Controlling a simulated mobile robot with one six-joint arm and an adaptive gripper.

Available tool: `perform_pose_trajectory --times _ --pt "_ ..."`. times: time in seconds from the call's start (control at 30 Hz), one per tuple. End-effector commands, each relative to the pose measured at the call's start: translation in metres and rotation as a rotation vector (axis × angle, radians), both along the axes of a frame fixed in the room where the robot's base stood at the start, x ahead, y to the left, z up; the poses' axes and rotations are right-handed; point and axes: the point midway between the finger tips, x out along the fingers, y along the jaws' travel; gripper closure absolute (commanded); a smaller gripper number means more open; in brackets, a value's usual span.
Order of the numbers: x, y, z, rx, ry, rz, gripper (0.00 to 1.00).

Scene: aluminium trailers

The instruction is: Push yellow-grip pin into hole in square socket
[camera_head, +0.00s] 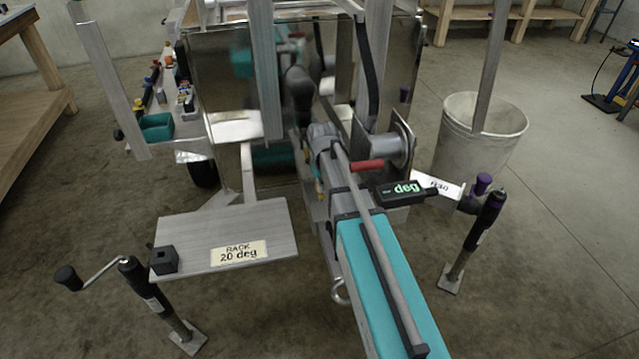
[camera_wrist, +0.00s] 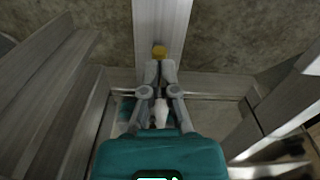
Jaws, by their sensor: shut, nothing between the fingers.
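In the wrist view my gripper (camera_wrist: 159,66) is shut, its grey fingertips together with nothing between them. A yellow grip (camera_wrist: 159,52) shows just beyond the fingertips, in front of a pale metal beam; I cannot tell whether the fingers touch it. The pin's shaft and its hole are hidden there. In the head view a small yellow spot (camera_head: 319,187) sits beside the drawbar, too small to name surely. I cannot make out the square socket for certain. A black block with a dark opening (camera_head: 164,261) sits on the plate's left corner. My gripper is not clearly visible in the head view.
A teal beam (camera_head: 385,290) with a grey bar runs towards me. A metal plate (camera_head: 190,230) labelled "RACK 20 deg" lies left of it. Jack handles (camera_head: 145,285) stand left and right (camera_head: 478,230). A bucket (camera_head: 480,140) stands at right. Metal panels flank my gripper in the wrist view.

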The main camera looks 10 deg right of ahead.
Motion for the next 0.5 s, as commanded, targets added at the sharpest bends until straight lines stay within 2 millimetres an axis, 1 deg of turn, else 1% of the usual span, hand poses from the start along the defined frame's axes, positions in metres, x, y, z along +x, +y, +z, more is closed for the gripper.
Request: perform_pose_trajectory --times 0.27,0.5 --pt "0.0001 0.0011 0.0041 0.0 0.0 -0.127 1.0" --pt "0.0 0.0017 0.0101 0.0 0.0 -0.358 1.0"
